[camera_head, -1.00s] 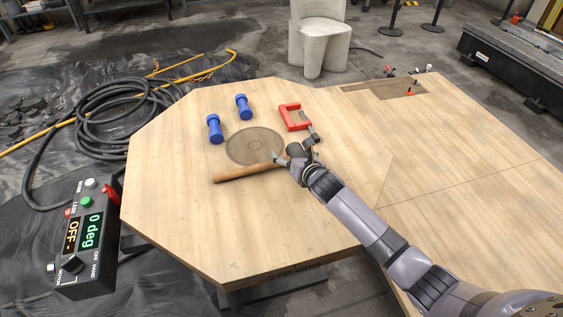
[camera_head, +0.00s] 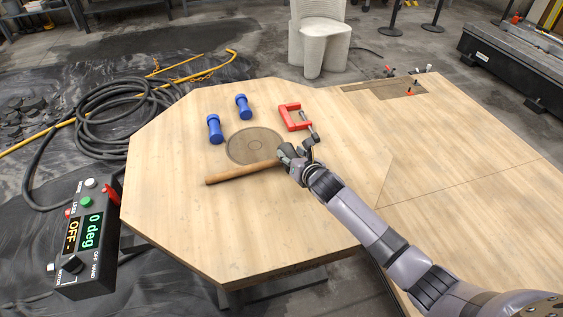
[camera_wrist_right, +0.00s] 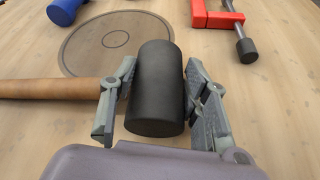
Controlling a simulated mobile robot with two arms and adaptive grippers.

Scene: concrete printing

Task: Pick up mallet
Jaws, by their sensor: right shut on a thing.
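The mallet has a wooden handle (camera_head: 240,173) and a black cylindrical head (camera_wrist_right: 157,88). In the head view the handle points left across the table and the mallet's head is mostly hidden by my right gripper (camera_head: 290,152). In the right wrist view my right gripper (camera_wrist_right: 165,95) has its fingers on either side of the black head and is shut on it. The handle runs out to the left past the left finger. I cannot tell whether the mallet is clear of the table. My left gripper is not in view.
On the wooden table (camera_head: 180,230) are two blue dumbbell-shaped pieces (camera_head: 215,129) (camera_head: 243,107), a round disc inset (camera_head: 250,147) and a red clamp (camera_head: 291,118). A control box (camera_head: 88,235) stands at the left. The table's front and right are clear.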

